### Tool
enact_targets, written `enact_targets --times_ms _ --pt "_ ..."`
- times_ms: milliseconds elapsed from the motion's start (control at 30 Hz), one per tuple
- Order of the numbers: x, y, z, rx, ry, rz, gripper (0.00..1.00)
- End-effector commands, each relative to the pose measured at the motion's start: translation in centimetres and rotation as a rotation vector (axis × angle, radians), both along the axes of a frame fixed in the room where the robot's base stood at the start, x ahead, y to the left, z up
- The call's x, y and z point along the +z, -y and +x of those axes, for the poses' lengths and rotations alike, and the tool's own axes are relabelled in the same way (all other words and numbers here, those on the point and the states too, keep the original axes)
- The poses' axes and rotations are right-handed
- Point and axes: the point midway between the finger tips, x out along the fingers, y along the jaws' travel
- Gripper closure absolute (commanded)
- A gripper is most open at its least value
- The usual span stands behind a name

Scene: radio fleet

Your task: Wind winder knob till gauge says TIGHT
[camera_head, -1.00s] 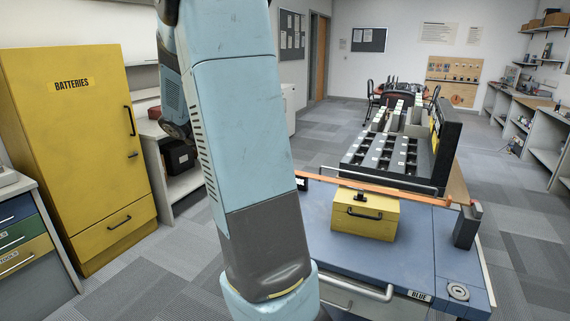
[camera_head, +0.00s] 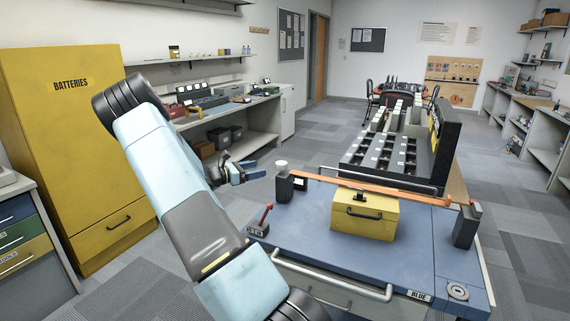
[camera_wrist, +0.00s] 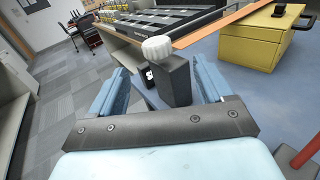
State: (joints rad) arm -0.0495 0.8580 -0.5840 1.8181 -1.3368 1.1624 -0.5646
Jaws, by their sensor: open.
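The white ribbed winder knob (camera_head: 281,164) tops a dark post (camera_head: 284,188) at the left end of an orange strap (camera_head: 375,188). My gripper (camera_head: 256,170) is open and empty, left of the knob. In the wrist view the knob (camera_wrist: 157,48) and post show beyond and between the spread fingers (camera_wrist: 160,80), with no visible grip on either. The strap runs over a yellow box (camera_head: 365,214) to a dark right-hand post (camera_head: 467,226). A small dark panel (camera_head: 300,183) beside the left post may be the gauge; its reading is too small to tell.
A red-levered device (camera_head: 261,221) stands on the blue bench top (camera_head: 325,235), near its left edge. A black slotted rack (camera_head: 385,155) stands behind the strap. The yellow batteries cabinet (camera_head: 70,150) is at left. Open floor lies left of the bench.

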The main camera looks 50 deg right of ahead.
Motion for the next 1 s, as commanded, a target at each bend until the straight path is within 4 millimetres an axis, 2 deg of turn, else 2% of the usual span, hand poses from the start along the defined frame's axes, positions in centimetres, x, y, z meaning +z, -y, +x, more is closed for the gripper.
enact_targets --times_ms 267,800,1000 --pt "-0.5 1.5 0.3 0.017 -0.046 -0.025 0.20" --pt "-0.5 9.9 -2.5 0.016 -0.045 -0.024 0.20" --pt "-0.5 12.4 -3.3 0.017 -0.044 -0.025 0.20"
